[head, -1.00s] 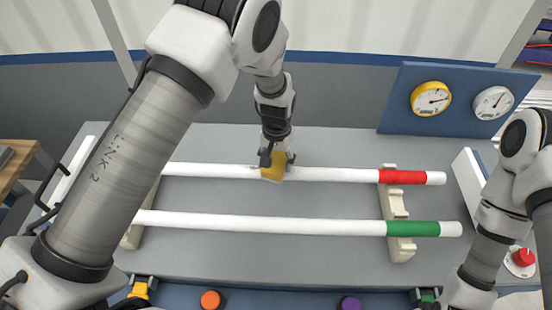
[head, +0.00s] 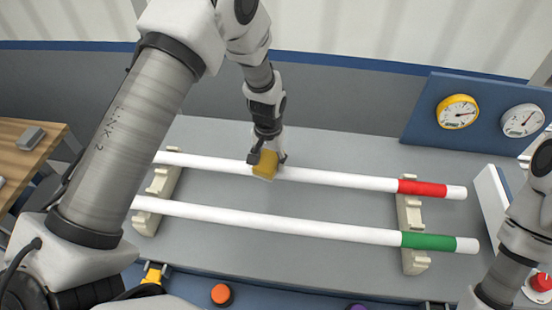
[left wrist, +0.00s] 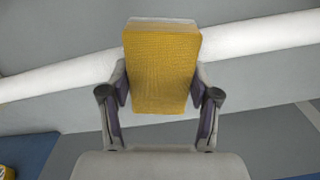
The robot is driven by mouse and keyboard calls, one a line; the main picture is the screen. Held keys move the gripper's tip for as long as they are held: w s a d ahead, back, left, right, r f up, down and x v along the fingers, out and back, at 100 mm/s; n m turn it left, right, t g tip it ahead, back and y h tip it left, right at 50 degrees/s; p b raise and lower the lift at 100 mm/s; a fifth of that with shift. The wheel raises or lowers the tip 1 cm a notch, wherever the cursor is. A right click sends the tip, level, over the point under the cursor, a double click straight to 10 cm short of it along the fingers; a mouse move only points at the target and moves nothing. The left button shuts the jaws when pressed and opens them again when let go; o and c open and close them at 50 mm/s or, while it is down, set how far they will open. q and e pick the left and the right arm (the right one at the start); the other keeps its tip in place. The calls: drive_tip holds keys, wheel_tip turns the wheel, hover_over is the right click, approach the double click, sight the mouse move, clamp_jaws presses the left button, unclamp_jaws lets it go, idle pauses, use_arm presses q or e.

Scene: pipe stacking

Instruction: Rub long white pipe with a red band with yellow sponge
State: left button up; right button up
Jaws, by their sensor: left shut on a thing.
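The long white pipe with a red band (head: 330,178) lies across the two cream rests at the back of the grey table, its red band near the right end. My left gripper (head: 267,160) is shut on the yellow sponge (head: 264,168) and holds it at the pipe, left of its middle. In the left wrist view the sponge (left wrist: 162,68) sits between the two fingers, in front of the white pipe (left wrist: 260,35), and hides part of it. The sponge seems to touch the pipe. My right arm shows at the right edge; its gripper is out of view.
A white pipe with a green band (head: 290,227) lies parallel in front, on the same rests (head: 412,255). A blue panel with two gauges (head: 457,112) stands at the back right. An orange button (head: 221,294) is at the front. A wooden table (head: 30,150) is at the left.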

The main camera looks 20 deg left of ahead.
use_arm(q)
drive_tip(key=shift+s+a, duration=0.3)
drive_tip(key=shift+a, duration=0.65)
drive_tip(key=shift+s+a, duration=0.1)
drive_tip(key=shift+a, duration=0.45)
drive_tip(key=shift+p, duration=0.3)
wheel_tip(320, 180, up, 6)
drive_tip(key=p, duration=0.4)
drive_tip(key=shift+p, duration=0.35)
wheel_tip(320, 180, up, 3)
drive_tip(key=shift+r+p, duration=0.1)
drive_tip(key=shift+p, duration=1.15)
